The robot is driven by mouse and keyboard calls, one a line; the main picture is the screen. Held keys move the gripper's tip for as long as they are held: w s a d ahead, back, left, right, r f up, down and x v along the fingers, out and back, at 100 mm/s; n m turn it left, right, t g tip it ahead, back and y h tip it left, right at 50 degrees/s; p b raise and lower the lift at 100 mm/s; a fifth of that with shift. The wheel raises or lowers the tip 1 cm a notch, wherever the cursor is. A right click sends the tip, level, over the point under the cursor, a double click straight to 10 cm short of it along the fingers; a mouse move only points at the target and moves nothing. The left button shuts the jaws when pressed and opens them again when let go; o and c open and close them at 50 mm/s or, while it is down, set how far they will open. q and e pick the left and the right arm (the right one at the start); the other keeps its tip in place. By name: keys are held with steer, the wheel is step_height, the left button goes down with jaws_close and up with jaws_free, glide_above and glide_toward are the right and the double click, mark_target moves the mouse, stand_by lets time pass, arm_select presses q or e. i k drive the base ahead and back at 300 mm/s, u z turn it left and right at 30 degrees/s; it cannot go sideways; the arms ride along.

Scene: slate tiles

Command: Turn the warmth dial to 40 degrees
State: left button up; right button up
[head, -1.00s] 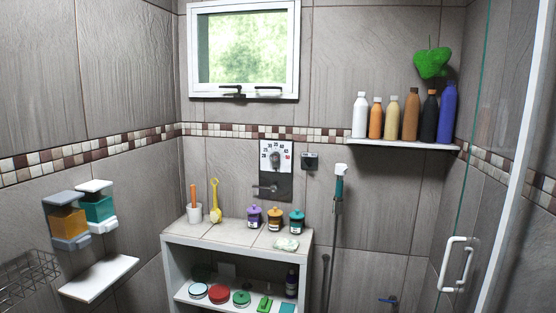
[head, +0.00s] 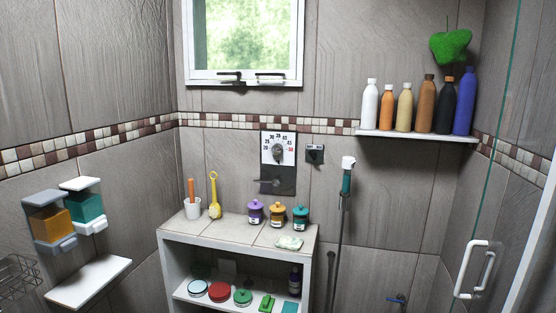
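The warmth dial (head: 278,151) is a round grey knob on a white plate (head: 267,139) with numbers around it, on the back wall. The numbers are small, and I cannot tell which one the knob points at. A dark panel with a lever (head: 268,182) sits just below the plate. Neither of my grippers shows in the head view.
A white shelf unit (head: 166,237) stands below the dial, with a cup (head: 192,208), a yellow brush (head: 214,195) and several jars on top. A hand shower (head: 347,176) hangs to the right. A glass door with a white handle (head: 475,268) is at the right.

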mark_target(277, 148)
steer(key=z, duration=0.4)
steer(key=i, duration=1.5)
steer(key=u, duration=1.65)
steer(key=i, duration=0.6)
steer(key=z, duration=0.2)
steer(key=k, duration=0.5)
steer(key=u, duration=0.05)
